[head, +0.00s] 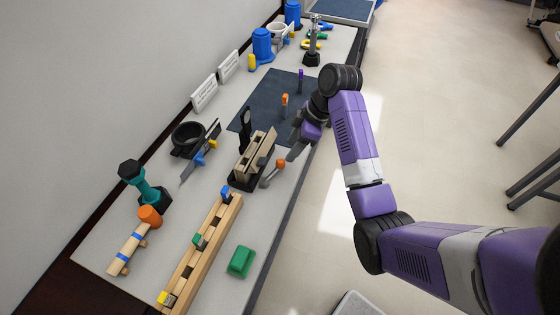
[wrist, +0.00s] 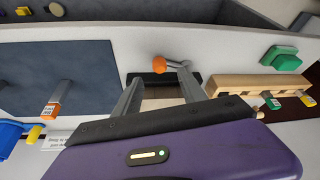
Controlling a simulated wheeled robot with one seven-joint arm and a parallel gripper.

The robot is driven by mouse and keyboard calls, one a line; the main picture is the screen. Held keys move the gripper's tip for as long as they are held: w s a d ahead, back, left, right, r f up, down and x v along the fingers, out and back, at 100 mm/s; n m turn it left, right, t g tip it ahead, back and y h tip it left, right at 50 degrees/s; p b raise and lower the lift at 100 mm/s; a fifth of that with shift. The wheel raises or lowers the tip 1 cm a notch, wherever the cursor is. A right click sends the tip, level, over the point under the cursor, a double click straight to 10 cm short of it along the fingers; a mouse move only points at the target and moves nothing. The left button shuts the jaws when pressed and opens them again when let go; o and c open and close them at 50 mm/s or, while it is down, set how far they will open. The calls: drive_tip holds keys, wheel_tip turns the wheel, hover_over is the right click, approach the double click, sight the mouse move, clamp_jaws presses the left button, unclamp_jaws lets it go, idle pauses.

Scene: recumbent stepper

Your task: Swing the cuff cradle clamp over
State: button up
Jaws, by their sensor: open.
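The wooden cradle (head: 258,150) stands on a black base near the bench's front edge. A grey clamp lever with an orange ball knob (head: 280,163) sticks out from its front side. In the wrist view, the orange knob (wrist: 159,63) and its grey lever (wrist: 183,68) lie just beyond my fingertips, between them. My gripper (head: 292,148) is open and empty beside the cradle, close to the knob; its open fingers also show in the wrist view (wrist: 160,83). I cannot tell whether a finger touches the lever. My gripper body hides much of the cradle in the wrist view.
A long wooden rail (head: 207,245) with coloured clips and a green block (head: 241,262) lie nearer on the bench. A dark mat (head: 268,100) with upright tagged pieces lies beyond the cradle. A black ring holder (head: 188,138) stands by the wall.

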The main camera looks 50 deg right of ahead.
sight(282, 161)
drive_tip(key=x, duration=0.7)
drive_tip(key=shift+w+a+f+p, duration=0.15)
drive_tip(key=shift+f+p, duration=0.15)
drive_tip(key=shift+p, duration=0.05)
clamp_jaws()
idle(1.1)
